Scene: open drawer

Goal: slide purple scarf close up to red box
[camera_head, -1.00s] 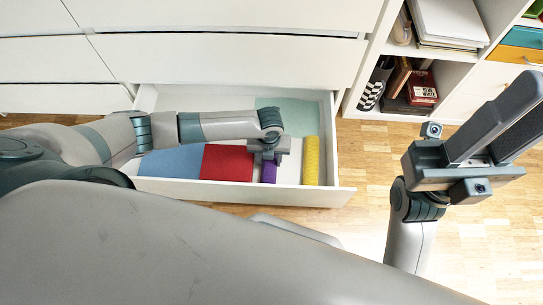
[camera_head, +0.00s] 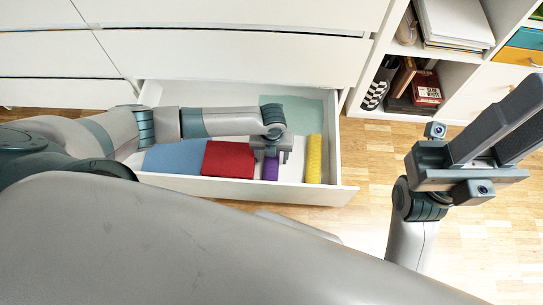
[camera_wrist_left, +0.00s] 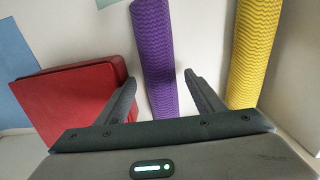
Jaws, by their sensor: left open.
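The purple scarf (camera_head: 270,169) is a rolled purple piece in the open drawer, right of the red box (camera_head: 228,161). A pale strip of drawer floor separates them. My left gripper (camera_head: 270,154) is over the scarf and hides its far part in the head view. In the left wrist view the purple scarf (camera_wrist_left: 154,55) shows between the two open fingers of my left gripper (camera_wrist_left: 161,80). The left finger is beside the red box (camera_wrist_left: 75,95); whether they touch is unclear. My right gripper (camera_head: 495,125) is raised at the right, empty, with its fingers apart.
A yellow roll (camera_head: 314,160) lies to the right of the scarf. A blue item (camera_head: 174,158) is left of the red box, and a pale green sheet (camera_head: 303,112) lies at the back right. The drawer's front wall (camera_head: 240,191) is close to the gripper.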

